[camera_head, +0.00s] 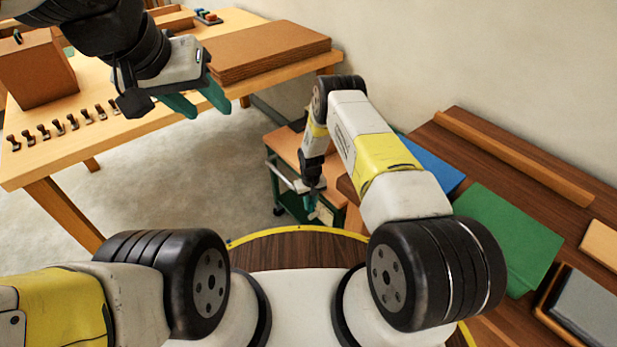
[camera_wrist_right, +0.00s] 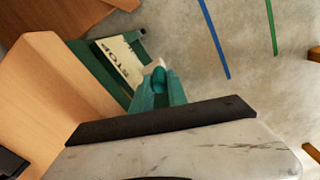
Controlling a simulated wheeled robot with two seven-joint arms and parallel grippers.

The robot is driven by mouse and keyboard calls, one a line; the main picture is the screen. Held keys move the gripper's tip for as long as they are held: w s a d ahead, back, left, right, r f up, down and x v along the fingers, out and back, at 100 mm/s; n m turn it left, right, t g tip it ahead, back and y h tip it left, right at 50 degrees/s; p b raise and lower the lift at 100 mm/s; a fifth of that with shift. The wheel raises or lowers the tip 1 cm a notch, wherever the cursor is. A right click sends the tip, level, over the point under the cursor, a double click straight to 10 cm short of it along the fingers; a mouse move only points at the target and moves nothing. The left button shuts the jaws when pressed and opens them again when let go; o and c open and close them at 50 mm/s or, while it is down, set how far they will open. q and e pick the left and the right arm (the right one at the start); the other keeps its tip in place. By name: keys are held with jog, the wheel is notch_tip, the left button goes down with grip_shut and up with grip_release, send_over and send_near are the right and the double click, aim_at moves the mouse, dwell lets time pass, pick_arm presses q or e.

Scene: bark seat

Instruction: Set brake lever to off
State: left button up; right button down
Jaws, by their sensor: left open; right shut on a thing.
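A green cart (camera_head: 291,204) with a wooden top stands on the floor ahead, beyond my base. In the right wrist view, a pale plate marked STOP (camera_wrist_right: 122,60) sits on the cart's green part (camera_wrist_right: 97,73). My right gripper (camera_head: 309,201) reaches down at the cart's near side. In the right wrist view, its teal fingers (camera_wrist_right: 158,90) are shut beside the plate on a small part with a pale tip (camera_wrist_right: 153,66), seemingly the brake lever. The fingers hide most of it, so its setting cannot be told. My left gripper (camera_head: 211,108) is open and empty, raised at upper left.
A light wooden table (camera_head: 150,142) at left holds a row of small dark-headed pieces (camera_head: 73,124), a brown block (camera_head: 37,72) and stacked brown sheets (camera_head: 268,50). A dark wooden bench (camera_head: 480,150) at right bears a green sheet (camera_head: 507,235). Floor between is clear.

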jog(key=shift+s+d+f+t+y, duration=0.15)
jog(key=shift+s+d+t+y, duration=0.6)
jog(key=shift+s+t, duration=0.3)
jog(key=shift+w, duration=0.1)
jog(key=c, duration=1.3)
grip_release()
jog(key=v, duration=0.7)
jog(key=shift+r, duration=0.4)
